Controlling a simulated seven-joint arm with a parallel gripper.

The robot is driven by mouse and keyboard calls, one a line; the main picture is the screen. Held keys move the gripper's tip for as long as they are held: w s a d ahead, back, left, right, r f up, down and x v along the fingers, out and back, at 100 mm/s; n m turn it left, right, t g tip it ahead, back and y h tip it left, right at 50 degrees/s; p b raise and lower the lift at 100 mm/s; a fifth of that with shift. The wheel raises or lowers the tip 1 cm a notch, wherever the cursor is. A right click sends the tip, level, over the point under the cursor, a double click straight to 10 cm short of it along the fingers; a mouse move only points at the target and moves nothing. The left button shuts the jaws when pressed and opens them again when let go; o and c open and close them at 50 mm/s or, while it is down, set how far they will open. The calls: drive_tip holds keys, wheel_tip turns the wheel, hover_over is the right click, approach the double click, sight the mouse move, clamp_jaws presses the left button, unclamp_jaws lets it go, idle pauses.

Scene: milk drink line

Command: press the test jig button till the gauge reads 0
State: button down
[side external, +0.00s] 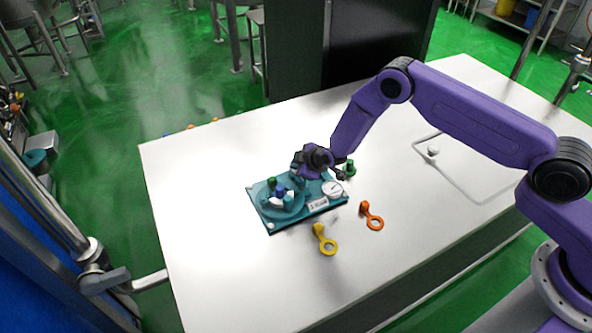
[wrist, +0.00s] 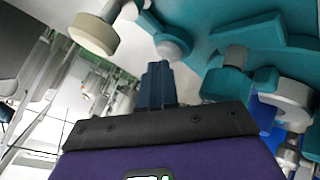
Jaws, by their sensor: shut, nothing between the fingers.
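The teal test jig (side external: 270,222) lies on the white table in the side external view. Its round white gauge (side external: 332,188) is on the right part; its reading is too small to make out. Several green, blue and white pieces stand on the jig's round left part. My gripper (side external: 300,172) is over the back of the jig, partly hidden by its own wrist. In the wrist view my gripper's fingers (wrist: 158,85) are together and empty, near teal jig parts (wrist: 255,32). I cannot tell which part is the button, or whether my fingers touch anything.
A yellow ring-ended piece (side external: 325,240) and an orange one (side external: 371,215) lie in front and to the right of the jig. A green piece (side external: 349,168) is just behind it. The table's left part is clear.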

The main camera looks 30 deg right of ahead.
drive_tip(key=shift+s+d+f, duration=0.1)
drive_tip(key=shift+s+f, duration=0.05)
drive_tip(key=shift+f, duration=0.4)
idle(0.4)
drive_tip(key=shift+r, duration=0.1)
idle(0.6)
drive_tip(key=shift+r, duration=0.75)
drive_tip(key=shift+r, duration=2.5)
